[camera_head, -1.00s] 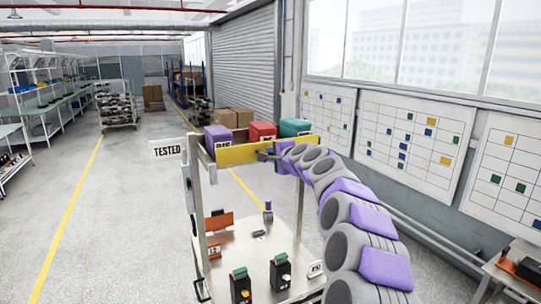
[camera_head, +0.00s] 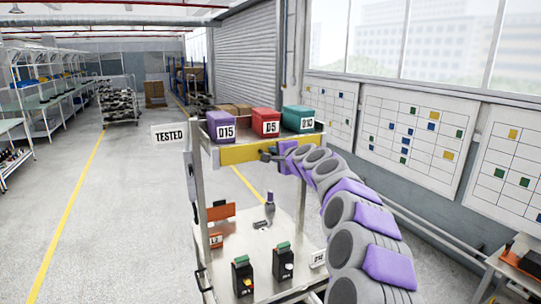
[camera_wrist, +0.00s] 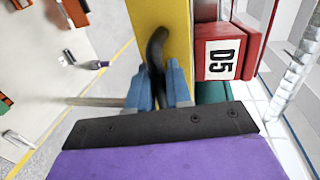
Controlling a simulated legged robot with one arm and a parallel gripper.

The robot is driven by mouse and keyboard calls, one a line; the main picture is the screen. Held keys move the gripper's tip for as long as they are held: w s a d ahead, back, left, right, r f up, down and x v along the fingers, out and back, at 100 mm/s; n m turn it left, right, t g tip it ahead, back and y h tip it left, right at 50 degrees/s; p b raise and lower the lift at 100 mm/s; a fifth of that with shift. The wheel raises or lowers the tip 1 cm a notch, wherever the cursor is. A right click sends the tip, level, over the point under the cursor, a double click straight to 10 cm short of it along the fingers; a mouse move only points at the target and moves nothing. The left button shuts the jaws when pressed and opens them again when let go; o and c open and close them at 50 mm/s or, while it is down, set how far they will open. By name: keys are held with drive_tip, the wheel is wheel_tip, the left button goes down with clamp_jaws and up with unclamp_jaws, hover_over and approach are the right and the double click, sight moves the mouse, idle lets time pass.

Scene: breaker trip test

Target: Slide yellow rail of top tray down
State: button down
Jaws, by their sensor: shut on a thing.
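The yellow rail (camera_head: 244,154) runs along the front of the cart's top tray (camera_head: 214,133). It sits low, below the boxes' labels, which show in full. A curved black handle (camera_wrist: 156,48) stands out from the rail's face in the wrist view, where the rail (camera_wrist: 172,18) also shows. My gripper (camera_head: 268,154) is at the right part of the rail. In the wrist view its blue fingers (camera_wrist: 160,85) are shut on the black handle. The handle's lower end is hidden between the fingers.
Purple D15 (camera_head: 227,125), red D5 (camera_head: 265,122) and teal (camera_head: 298,118) boxes stand on the top tray. Breakers (camera_head: 243,276) stand on the lower shelf. A TESTED sign (camera_head: 170,134) sticks out left. The wall with charts (camera_head: 405,130) is to the right. Open floor lies left.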

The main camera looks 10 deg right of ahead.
drive_tip(key=c, duration=1.5)
unclamp_jaws()
drive_tip(key=shift+d+f, duration=0.35)
drive_tip(key=shift+f, duration=0.05)
drive_tip(key=shift+o, duration=1.4)
drive_tip(key=shift+d, duration=0.25)
drive_tip(key=shift+w+d, duration=0.1)
drive_tip(key=shift+d, duration=0.15)
drive_tip(key=shift+a+r, duration=0.1)
drive_tip(key=shift+a, duration=0.05)
drive_tip(key=shift+a, duration=0.55)
drive_tip(key=shift+s+r, duration=0.2)
drive_tip(key=shift+s, duration=0.25)
drive_tip(key=d+v, duration=0.1)
drive_tip(key=v, duration=1.5)
drive_tip(key=shift+s+b, duration=0.2)
drive_tip(key=shift+b, duration=0.1)
